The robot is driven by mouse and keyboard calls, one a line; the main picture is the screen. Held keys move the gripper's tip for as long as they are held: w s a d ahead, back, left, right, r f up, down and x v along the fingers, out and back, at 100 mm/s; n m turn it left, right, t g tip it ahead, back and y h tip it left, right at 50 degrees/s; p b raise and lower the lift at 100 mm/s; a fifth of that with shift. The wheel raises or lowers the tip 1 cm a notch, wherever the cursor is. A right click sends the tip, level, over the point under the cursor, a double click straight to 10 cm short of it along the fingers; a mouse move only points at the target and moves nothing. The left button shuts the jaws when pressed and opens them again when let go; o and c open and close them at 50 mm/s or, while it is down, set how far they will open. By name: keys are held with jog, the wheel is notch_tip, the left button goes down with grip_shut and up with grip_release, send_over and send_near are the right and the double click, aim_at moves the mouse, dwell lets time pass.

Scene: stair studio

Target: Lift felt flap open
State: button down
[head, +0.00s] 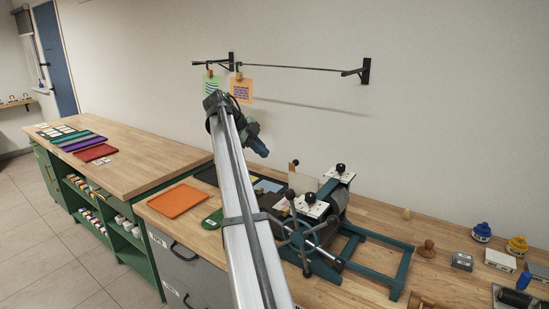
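An etching press with a spoked wheel (298,238), a dark roller (338,203) and a teal frame (398,268) stands on the wooden bench. Left of the roller, partly behind my arm, lie dark flat pieces (207,175) and a blue-grey piece (268,186). I cannot tell which of these, if any, is the felt flap. My arm reaches up from the bottom, and its end (261,148) hangs above and left of the press, apart from it. The fingers are too small to tell open from shut.
An orange tray (176,201) and a green piece (213,219) lie left of my arm. A wall rail (300,68) with hanging prints (241,90) is behind. Ink jars (481,232), a wooden knob (427,248) and a black roller (515,298) stand at right. Another bench (130,165) is left.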

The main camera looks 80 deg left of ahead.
jog(key=w+a+f, duration=0.3)
jog(key=w+f, duration=0.4)
jog(key=w, duration=0.1)
jog(key=shift+w+a, duration=0.25)
jog(key=shift+w, duration=0.1)
jog(key=shift+r, duration=0.1)
jog(key=shift+w+a+r, duration=0.15)
jog(key=shift+w+a, duration=0.6)
jog(key=shift+w+a+r, duration=0.15)
jog(key=shift+w+a, duration=0.6)
jog(key=s+d, duration=0.2)
jog(key=d, duration=0.1)
jog(key=shift+s+r, duration=0.25)
jog(key=shift+s, duration=0.15)
jog(key=w+r+v, duration=0.1)
jog(key=v, duration=0.9)
jog(key=shift+a, duration=0.65)
